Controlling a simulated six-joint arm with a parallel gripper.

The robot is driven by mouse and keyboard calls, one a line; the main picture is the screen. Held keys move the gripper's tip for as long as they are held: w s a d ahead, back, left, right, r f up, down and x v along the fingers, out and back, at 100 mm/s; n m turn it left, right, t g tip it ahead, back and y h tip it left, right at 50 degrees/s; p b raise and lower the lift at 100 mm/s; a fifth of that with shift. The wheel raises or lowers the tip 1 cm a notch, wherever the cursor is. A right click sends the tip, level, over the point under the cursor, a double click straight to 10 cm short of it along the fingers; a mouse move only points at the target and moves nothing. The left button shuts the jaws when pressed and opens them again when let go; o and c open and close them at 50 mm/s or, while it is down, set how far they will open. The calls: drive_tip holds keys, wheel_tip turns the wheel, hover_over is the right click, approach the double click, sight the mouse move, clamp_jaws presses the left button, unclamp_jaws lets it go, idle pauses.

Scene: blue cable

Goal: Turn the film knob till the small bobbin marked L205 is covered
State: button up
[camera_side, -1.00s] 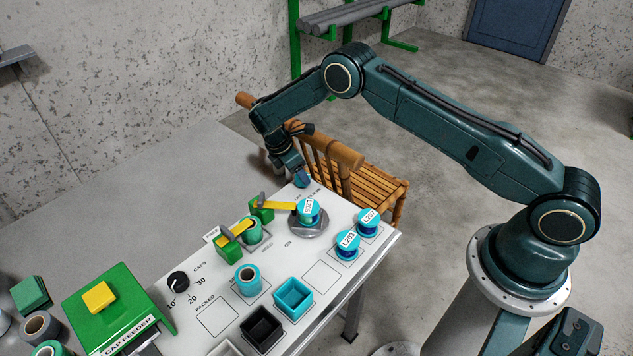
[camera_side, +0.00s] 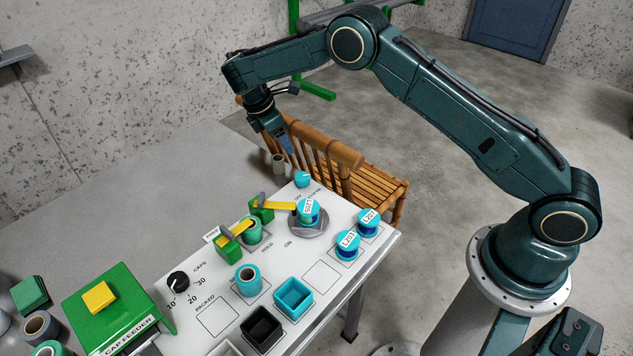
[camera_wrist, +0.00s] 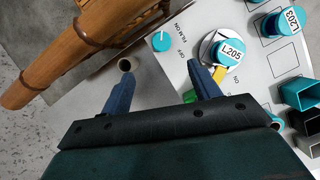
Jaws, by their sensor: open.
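The film knob (camera_side: 303,179) is a small teal dial with a white mark, at the panel's far corner. In the wrist view the knob (camera_wrist: 161,42) sits beside the words FILM ON and OFF; I cannot tell which its mark points to. The bobbin L205 (camera_side: 308,211) stands upright on a grey round base, blue with a teal labelled top; it also shows in the wrist view (camera_wrist: 229,51). A yellow arm (camera_side: 279,206) reaches to it. My gripper (camera_side: 287,148) is open and empty, above and left of the knob, apart from it. Its fingers (camera_wrist: 163,83) show wide apart.
Bobbins L203 (camera_side: 347,244) and L207 (camera_side: 368,222) stand right of L205. A wooden chair (camera_side: 372,190) is close behind the panel. A grey tube (camera_side: 279,163) stands near the gripper. The green cap feeder (camera_side: 110,305) and a black dial (camera_side: 178,281) are at left.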

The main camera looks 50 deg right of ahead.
drive_tip(key=s+r+m+t, duration=0.1)
drive_tip(key=s+r+m, duration=0.1)
drive_tip(key=r, duration=0.5)
drive_tip(key=s+d+r+m+y, duration=0.1)
drive_tip(key=s+r, duration=0.2)
drive_tip(key=r, duration=0.5)
drive_tip(key=shift+s+d+m+t, duration=0.3)
drive_tip(key=shift+s+m+t, duration=0.1)
drive_tip(key=shift+r, duration=0.1)
drive_tip(key=n+h, duration=0.1)
drive_tip(key=n, duration=0.7)
approach(302, 176)
drive_tip(key=v, duration=0.5)
drive_tip(key=shift+w+a, duration=0.2)
drive_tip(key=shift+w, duration=0.1)
drive_tip(key=x, duration=1.3)
drive_tip(key=shift+s+d+f, duration=0.25)
drive_tip(key=shift+d+f, duration=0.05)
drive_tip(key=shift+f, duration=0.05)
